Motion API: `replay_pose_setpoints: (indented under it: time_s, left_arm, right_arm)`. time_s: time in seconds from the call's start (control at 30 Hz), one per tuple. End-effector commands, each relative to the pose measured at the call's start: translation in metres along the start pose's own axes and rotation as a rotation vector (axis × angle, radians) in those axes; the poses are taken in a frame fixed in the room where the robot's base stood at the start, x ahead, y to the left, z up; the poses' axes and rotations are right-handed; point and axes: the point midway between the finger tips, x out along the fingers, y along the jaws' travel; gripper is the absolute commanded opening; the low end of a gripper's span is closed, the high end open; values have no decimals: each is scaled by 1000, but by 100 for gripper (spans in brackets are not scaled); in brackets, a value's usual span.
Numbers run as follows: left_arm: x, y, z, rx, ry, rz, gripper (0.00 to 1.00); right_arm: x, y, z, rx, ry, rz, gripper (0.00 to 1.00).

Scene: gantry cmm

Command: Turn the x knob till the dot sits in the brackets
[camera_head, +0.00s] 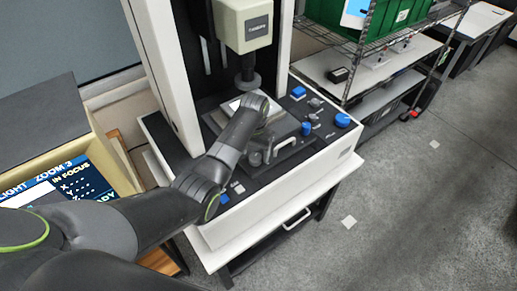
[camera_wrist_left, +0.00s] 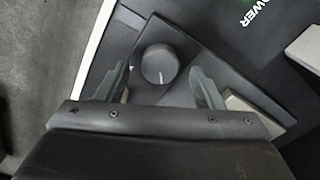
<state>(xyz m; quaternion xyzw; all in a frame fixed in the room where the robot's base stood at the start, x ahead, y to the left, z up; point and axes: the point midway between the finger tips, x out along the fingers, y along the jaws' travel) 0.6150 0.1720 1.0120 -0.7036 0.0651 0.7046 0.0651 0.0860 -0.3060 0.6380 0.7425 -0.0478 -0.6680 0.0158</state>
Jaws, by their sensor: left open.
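A dark round knob (camera_wrist_left: 160,64) with a pale index line shows in the left wrist view. It sits on a dark plate of the machine and lies between the two fingers of my left gripper (camera_wrist_left: 158,85). The fingers are apart, with a gap on both sides of the knob. In the head view my left arm reaches over the machine's front deck, and its wrist hides part of the stage and the controls there. A screen (camera_head: 70,192) at the left shows blue panels with X, Y lines, partly cut off by my arm. I cannot make out the dot or brackets. My right gripper is not in view.
The measuring machine's white base (camera_head: 285,195) has blue knobs, one large (camera_head: 343,120) at its right end. A head (camera_head: 245,25) with a probe hangs above the stage. A wire shelf with a green crate (camera_head: 405,12) stands behind right.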

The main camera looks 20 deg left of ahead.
Motion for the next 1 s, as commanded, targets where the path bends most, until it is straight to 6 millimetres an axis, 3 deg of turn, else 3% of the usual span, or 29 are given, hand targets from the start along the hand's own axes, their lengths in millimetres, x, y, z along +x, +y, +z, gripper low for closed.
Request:
replay_pose_setpoints:
  time_s: [0.17, 0.47, 0.8, 1.0]
  left_arm:
    - [14, 0, 8, -1, 0, 0, 61]
    - [15, 0, 8, -1, 1, 0, 61]
    - [15, 0, 8, -1, 1, 0, 17]
    - [15, 0, 8, -13, 2, 0, 16]
  right_arm:
    - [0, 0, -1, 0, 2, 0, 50]
    - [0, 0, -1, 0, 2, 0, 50]
    - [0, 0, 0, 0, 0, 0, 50]
    - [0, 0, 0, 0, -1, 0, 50]
